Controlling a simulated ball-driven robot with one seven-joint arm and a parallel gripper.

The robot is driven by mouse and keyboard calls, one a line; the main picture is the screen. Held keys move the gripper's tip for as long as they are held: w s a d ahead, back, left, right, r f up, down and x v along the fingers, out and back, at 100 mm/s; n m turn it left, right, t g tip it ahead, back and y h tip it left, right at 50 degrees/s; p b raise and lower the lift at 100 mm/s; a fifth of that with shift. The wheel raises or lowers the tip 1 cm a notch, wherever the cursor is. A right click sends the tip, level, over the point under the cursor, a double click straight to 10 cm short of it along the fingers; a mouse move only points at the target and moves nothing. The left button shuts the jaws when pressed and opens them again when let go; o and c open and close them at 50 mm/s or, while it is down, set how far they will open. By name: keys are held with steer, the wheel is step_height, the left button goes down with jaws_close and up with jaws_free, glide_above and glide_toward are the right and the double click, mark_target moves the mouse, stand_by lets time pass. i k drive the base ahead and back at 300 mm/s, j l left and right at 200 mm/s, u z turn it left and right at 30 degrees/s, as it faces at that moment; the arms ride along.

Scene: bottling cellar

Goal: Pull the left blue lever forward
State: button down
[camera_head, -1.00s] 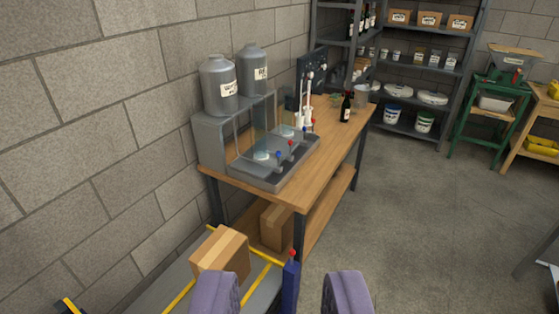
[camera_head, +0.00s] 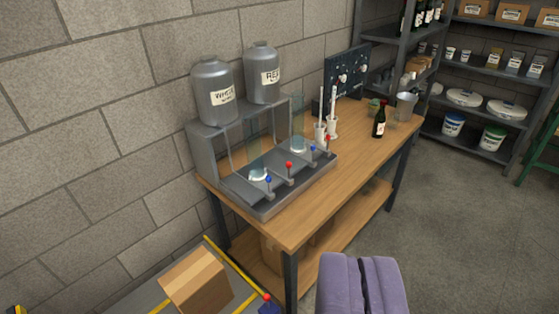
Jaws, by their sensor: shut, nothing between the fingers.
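The left blue lever (camera_head: 268,181) is a small blue-knobbed stick at the front left of the grey dispenser (camera_head: 262,208) on the wooden table. A red lever (camera_head: 289,167) stands just right of it, then a second blue lever (camera_head: 312,150) and a second red lever (camera_head: 327,139). Whether the left blue lever is tilted is too small to tell. My gripper (camera_head: 361,262) is shut and empty, its purple fingers together at the bottom of the view. It is apart from the levers, nearer the camera and to their right.
Two grey tanks (camera_head: 217,93) stand on the dispenser by the block wall. A dark bottle (camera_head: 379,120), white tools in holders and a metal bucket (camera_head: 405,106) stand farther along the table (camera_head: 308,202). A cardboard box (camera_head: 197,279) is at lower left. The floor at right is clear.

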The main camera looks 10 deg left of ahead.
mark_target(268, 179)
steer(key=i+l+u, duration=0.1)
steer(key=i+l, duration=0.2)
steer(key=i, duration=0.2)
steer(key=i+l+u, duration=0.15)
steer(key=i+l, duration=0.2)
steer(key=i+j, duration=0.1)
steer(key=i, duration=0.25)
steer(key=i+j, duration=0.15)
steer(key=i, duration=0.15)
steer(key=u, duration=0.05)
